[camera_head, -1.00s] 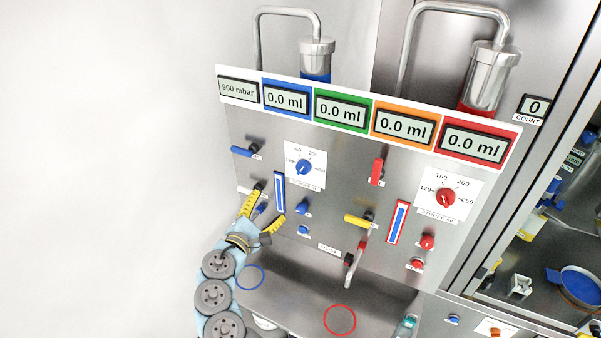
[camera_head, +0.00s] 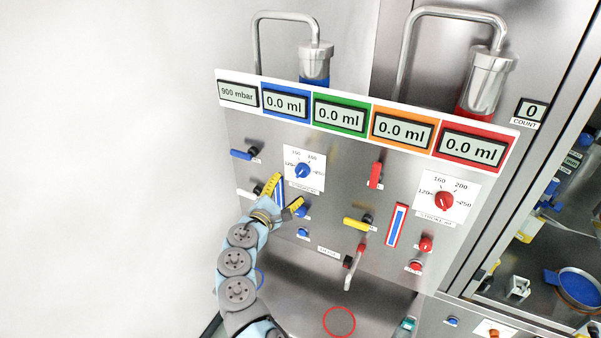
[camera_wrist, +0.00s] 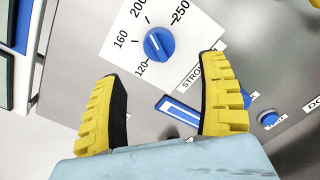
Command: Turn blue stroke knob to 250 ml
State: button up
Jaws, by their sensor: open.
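The blue stroke knob (camera_head: 302,170) sits on a white dial plate with marks from 120 to 250, on the steel panel's left half. In the wrist view the knob (camera_wrist: 158,45) lies just beyond my fingertips, near the middle between them. It carries a white line, but I cannot tell its exact setting. My gripper (camera_head: 285,193) is open and empty, with yellow fingers below and left of the knob. It also shows in the wrist view (camera_wrist: 162,80), apart from the knob. The fingers partly cover the blue-framed strip below the dial.
Blue buttons (camera_head: 301,211) sit right of my fingers, and a blue lever (camera_head: 243,154) is at the upper left. The red stroke knob (camera_head: 444,202) and a yellow lever (camera_head: 357,223) are farther right. The blue display (camera_head: 286,101) reads 0.0 ml.

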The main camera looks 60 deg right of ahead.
aim_at(299, 176)
jog(key=shift+w+d+b, duration=0.1)
jog(key=shift+d+b, duration=0.6)
jog(key=shift+d, duration=3.25)
jog(key=shift+w+d, duration=0.15)
jog(key=shift+d, duration=0.2)
jog(key=c, duration=1.2)
